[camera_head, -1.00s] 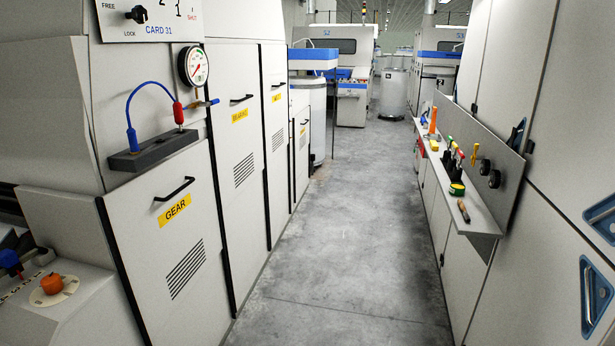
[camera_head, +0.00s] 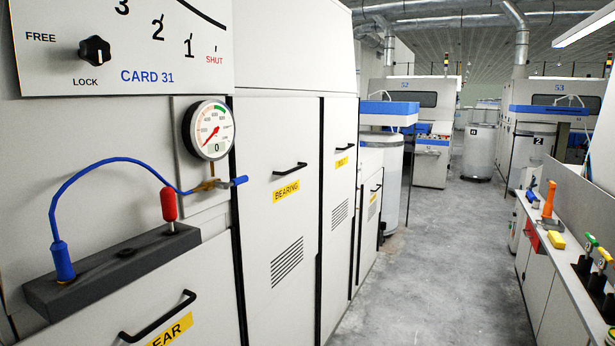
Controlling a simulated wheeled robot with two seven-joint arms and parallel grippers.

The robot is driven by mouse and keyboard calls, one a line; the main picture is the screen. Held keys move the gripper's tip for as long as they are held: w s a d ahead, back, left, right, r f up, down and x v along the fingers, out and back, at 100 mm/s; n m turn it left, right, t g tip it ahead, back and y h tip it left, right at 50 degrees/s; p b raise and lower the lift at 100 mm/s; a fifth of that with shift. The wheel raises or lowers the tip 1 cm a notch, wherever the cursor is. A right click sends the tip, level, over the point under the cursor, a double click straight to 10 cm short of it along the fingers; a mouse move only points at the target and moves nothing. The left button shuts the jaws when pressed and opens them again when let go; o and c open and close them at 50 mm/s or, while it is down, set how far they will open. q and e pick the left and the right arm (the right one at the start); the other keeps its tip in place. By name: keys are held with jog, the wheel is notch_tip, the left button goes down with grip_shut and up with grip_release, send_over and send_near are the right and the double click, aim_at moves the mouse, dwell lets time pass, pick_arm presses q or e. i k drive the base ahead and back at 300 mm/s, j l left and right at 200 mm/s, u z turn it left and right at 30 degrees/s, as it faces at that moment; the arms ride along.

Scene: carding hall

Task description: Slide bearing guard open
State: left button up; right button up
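The bearing guard (camera_head: 270,245) is a tall off-white panel on the left machine, with a yellow label reading BEARING (camera_head: 287,191), a black bar handle (camera_head: 290,168) above it and slanted vent slots below. A dark vertical strip runs down its left and right edges, and no gap shows there; it looks closed. The gear guard (camera_head: 205,325), with a black handle and a partly cut-off yellow label, is nearer at the bottom left. Neither of my grippers is in view.
Left of the bearing guard are a pressure gauge (camera_head: 209,130), a blue cable, a red-handled pin (camera_head: 168,205) in a dark block (camera_head: 120,262) and a FREE/LOCK knob (camera_head: 95,49). A tool shelf (camera_head: 556,262) lines the right. The grey aisle floor (camera_head: 425,260) between is clear.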

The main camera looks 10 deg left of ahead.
aim_at(277, 140)
jog(key=i+u, duration=0.2)
jog(key=i, duration=0.3)
jog(key=i+l+u, duration=0.25)
jog(key=i, duration=0.25)
jog(key=j, duration=0.1)
